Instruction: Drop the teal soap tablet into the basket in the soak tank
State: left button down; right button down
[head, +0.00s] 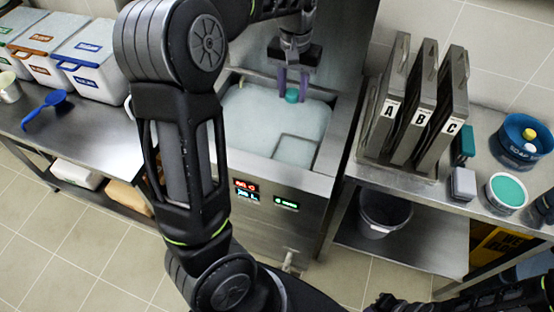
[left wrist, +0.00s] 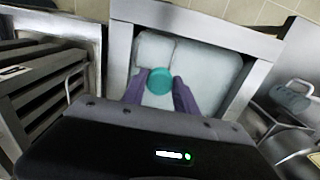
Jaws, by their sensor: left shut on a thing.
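The round teal soap tablet (head: 292,96) is between the purple fingertips of my left gripper (head: 292,92). My left gripper is shut on it and holds it over the far part of the soak tank (head: 336,150). The tablet (left wrist: 160,82) and fingers (left wrist: 160,92) also show in the left wrist view. The basket (head: 296,150) is a square outline in the pale, cloudy liquid at the tank's near right. It is apart from the tablet in the head view. The basket's inside is hard to make out. My right gripper is not clearly seen.
Upright panels lettered A, B and C (head: 421,118) stand on the right counter, beside a blue tub (head: 522,138) and a teal-topped round container (head: 506,192). White lidded bins (head: 90,62) and a blue scoop (head: 45,105) are on the left counter. A grey bucket (head: 383,214) sits on the lower shelf.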

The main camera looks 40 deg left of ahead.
aim_at(292, 102)
pick_arm(q)
jog(key=shift+f, duration=0.5)
notch_tip(292, 102, down, 3)
jog(key=shift+f+b, duration=0.15)
jog(key=shift+b, duration=0.6)
jog(key=shift+f+b, duration=0.4)
jog(key=shift+f, duration=0.05)
jog(key=c, duration=0.9)
grip_release()
jog(key=shift+o, duration=0.2)
